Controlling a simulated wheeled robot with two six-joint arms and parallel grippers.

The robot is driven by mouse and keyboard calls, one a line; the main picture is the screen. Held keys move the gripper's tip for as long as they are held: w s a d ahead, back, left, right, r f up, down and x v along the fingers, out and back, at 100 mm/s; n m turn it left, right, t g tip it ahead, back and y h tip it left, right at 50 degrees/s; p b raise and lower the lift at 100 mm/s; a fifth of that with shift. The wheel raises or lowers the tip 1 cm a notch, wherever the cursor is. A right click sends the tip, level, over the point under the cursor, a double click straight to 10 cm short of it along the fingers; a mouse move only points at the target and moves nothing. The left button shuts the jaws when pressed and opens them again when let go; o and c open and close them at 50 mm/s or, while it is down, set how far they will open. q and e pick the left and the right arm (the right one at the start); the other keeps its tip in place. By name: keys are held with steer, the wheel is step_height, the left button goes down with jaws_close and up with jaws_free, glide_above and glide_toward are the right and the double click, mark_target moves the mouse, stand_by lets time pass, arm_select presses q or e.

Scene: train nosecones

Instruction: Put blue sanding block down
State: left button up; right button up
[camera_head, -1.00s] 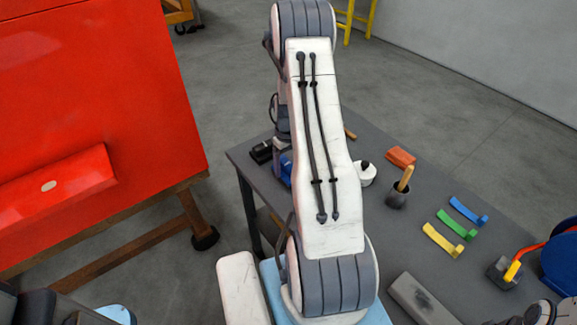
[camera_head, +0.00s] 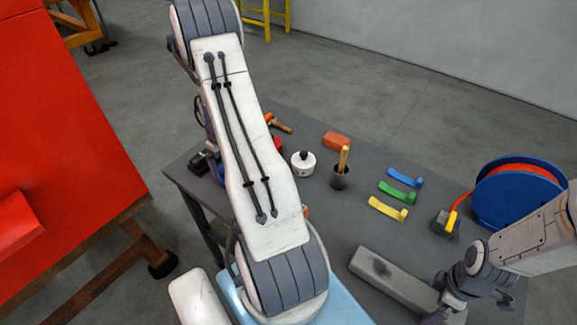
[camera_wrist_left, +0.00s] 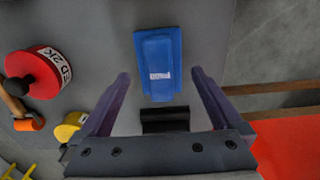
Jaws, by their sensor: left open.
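The blue sanding block (camera_wrist_left: 158,58) lies on the grey table in the left wrist view, with a small white label on it. My left gripper (camera_wrist_left: 160,76) is open, its two purple-grey fingers spread apart on either side of the block's near part, with clear gaps. In the head view my left arm hides that gripper and most of the area around the block. My right arm enters at the lower right of the head view; its gripper's jaws cannot be made out.
A black block (camera_wrist_left: 165,119) sits near the left gripper. A red panel (camera_head: 60,150) stands left.

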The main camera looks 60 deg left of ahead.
arm_select(q)
step_height(320, 180, up, 9)
steer(key=w+d+r+m, duration=0.3)
steer(key=w+d+m, duration=0.2)
steer(key=w+d, duration=0.55)
steer(key=w+d+r+m, duration=0.4)
steer(key=w+d+m, duration=0.1)
steer(key=w+d, duration=0.55)
steer(key=d+r+m, duration=0.2)
steer(key=d+m, duration=0.5)
steer(key=d, duration=1.2)
steer(key=s+d+r+m+h, duration=0.1)
steer(key=s+d+m, duration=1.1)
steer(key=s+d, duration=0.3)
steer(key=shift+s+d+r, duration=0.2)
steer(key=shift+s+d, duration=0.2)
steer(key=shift+d, duration=0.4)
